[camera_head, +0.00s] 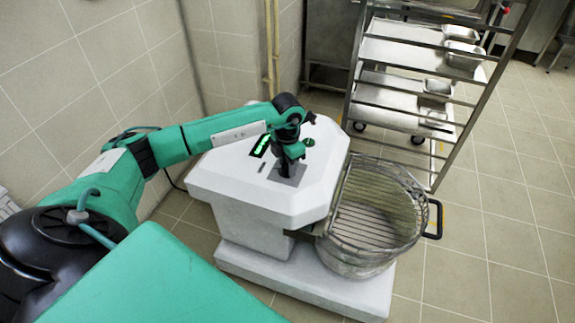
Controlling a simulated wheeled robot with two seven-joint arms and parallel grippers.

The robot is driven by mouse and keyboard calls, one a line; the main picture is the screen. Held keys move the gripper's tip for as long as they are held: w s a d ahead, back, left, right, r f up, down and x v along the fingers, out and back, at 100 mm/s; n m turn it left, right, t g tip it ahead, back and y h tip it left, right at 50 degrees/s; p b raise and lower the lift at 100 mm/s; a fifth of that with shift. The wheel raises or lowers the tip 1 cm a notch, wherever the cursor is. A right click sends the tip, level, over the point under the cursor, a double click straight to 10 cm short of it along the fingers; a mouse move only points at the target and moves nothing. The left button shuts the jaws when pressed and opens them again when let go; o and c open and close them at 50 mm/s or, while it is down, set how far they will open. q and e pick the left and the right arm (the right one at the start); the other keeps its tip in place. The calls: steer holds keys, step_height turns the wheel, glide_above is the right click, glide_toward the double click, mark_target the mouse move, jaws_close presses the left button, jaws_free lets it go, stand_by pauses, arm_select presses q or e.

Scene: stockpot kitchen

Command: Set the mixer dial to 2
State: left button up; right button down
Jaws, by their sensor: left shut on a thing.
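The mixer (240,188) is a white floor machine with a sloped top, standing in the middle of the view. My left arm reaches in from the left. My left gripper (288,168) points down onto a dark grey square plate (291,181) on the mixer's top. The gripper is shut on the mixer dial there. The dial itself is hidden by the gripper, so its setting cannot be read. A dark display with green marks (260,146) lies just left of the gripper. A round green button (309,142) lies just right of it. My right gripper is out of view.
A round wire guard (385,190) with a black handle (437,220) covers the bowl (355,262) at the mixer's right. A metal rack (395,88) with steel pans stands behind. Tiled walls are left and behind. The floor at right is clear.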

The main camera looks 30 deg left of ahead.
mark_target(287, 163)
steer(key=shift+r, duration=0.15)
arm_select(q)
steer(key=o, duration=1)
steer(key=shift+r, duration=0.15)
step_height(287, 163, up, 14)
steer(key=shift+f, duration=0.2)
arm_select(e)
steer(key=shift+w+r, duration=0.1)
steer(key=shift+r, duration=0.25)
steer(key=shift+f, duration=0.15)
